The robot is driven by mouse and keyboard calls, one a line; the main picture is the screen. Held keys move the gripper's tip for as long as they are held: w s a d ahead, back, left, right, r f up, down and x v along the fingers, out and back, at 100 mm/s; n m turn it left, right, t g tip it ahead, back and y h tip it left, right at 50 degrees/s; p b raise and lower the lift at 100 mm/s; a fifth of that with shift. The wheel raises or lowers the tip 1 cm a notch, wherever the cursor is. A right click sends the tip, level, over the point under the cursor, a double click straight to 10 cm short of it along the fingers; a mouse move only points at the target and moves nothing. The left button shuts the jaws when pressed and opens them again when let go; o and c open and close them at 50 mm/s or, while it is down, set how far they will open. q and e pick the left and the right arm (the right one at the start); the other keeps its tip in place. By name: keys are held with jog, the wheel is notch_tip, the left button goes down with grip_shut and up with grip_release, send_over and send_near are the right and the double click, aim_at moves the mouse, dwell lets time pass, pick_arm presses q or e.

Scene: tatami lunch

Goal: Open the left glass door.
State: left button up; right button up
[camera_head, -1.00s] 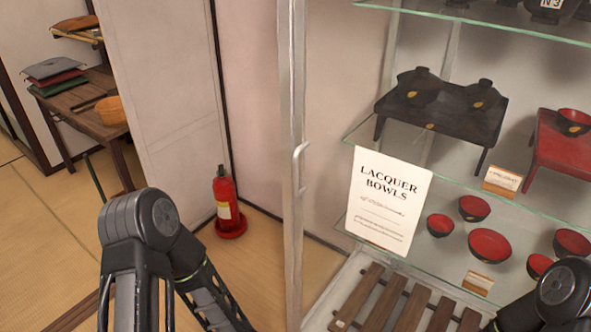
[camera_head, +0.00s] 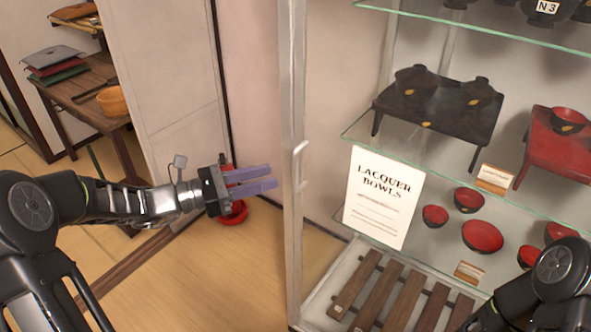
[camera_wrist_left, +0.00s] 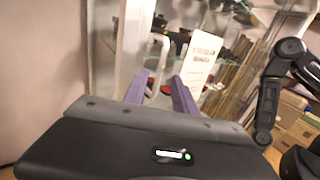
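The glass door's upright pale metal frame (camera_head: 292,225) stands in the middle of the head view, with a curved light handle (camera_head: 298,163) on it. My left gripper (camera_head: 273,177) is to the left of the handle, its purple fingers pointing toward the frame, apart from each other and empty. A clear gap separates the fingertips from the handle. In the left wrist view the left gripper's fingers (camera_wrist_left: 160,88) are spread, with the frame and the handle (camera_wrist_left: 161,52) beyond them. Of my right arm, only dark links show at lower right; its gripper is out of view.
The cabinet's glass shelves (camera_head: 430,168) hold red bowls (camera_head: 482,236), a black stand (camera_head: 440,108) and a "Lacquer Bowls" sign (camera_head: 383,197). A red fire extinguisher (camera_head: 233,212) stands on the floor behind my left gripper. A wooden side table (camera_head: 95,90) is at far left.

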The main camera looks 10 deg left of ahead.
aim_at(296, 188)
pick_arm(q)
jog(key=p+x, duration=0.1)
jog(key=x, duration=0.7)
jog(key=shift+f+p, duration=0.1)
jog(key=shift+p, duration=0.2)
jog(key=shift+s, duration=0.1)
jog(key=shift+c, duration=0.4)
grip_shut()
dwell(0.7)
